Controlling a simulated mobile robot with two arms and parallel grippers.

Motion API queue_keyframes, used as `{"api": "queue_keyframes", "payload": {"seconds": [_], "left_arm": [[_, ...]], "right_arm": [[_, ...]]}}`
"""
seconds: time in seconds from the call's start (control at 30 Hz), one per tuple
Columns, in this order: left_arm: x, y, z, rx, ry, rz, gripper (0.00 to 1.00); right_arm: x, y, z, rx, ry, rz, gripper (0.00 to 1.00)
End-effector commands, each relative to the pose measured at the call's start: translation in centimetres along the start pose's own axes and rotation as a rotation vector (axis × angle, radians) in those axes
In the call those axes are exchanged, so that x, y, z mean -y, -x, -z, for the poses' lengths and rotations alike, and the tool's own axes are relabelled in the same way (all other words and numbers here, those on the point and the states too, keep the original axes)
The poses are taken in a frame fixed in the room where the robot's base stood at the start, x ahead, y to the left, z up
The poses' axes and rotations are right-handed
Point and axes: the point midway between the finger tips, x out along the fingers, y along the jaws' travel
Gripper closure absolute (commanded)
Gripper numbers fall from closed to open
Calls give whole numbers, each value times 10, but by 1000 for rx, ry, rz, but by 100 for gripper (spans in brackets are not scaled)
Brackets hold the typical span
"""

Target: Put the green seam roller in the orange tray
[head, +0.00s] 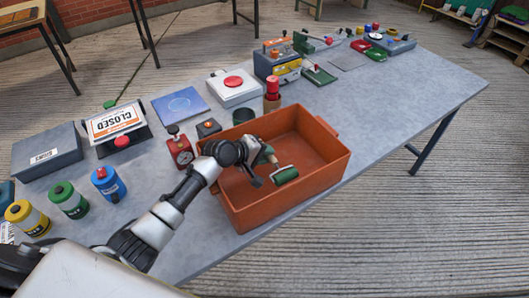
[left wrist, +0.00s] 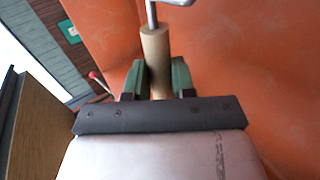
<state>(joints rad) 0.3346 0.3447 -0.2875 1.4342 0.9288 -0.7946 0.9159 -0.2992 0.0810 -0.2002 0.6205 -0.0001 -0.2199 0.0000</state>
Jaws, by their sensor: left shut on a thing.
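The orange tray (head: 325,152) is an open box on the grey table, near its front edge. The green seam roller (head: 286,174) has a green roller head, a metal rod and a wooden handle. It shows inside the tray's outline in the head view; I cannot tell whether it touches the tray floor. My left gripper (head: 261,166) is over the tray, shut on the roller's handle. In the left wrist view, the wooden handle (left wrist: 156,55) stands between the gripper's fingers (left wrist: 158,78), with orange behind it; the green head is out of frame. My right gripper is not in view.
A red gauge box (head: 180,150) and a small dark box (head: 208,128) stand left of the tray. A red-topped cylinder (head: 272,90) is behind it. Several canisters (head: 68,198) stand at the left. The table right of the tray (head: 400,110) is clear.

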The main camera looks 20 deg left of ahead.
Motion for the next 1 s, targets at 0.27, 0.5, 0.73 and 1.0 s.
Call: {"api": "queue_keyframes", "payload": {"seconds": [0.27, 0.5, 0.73, 1.0], "left_arm": [[2, -1, -1, 1, 1, 2, 50], [2, -1, -1, 1, 1, 3, 50], [-9, 13, 0, -1, -1, 3, 50], [-8, 73, 0, -1, -3, 3, 50]], "right_arm": [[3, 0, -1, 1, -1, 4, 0], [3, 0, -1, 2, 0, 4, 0], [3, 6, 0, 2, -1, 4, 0], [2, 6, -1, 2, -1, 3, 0]]}}
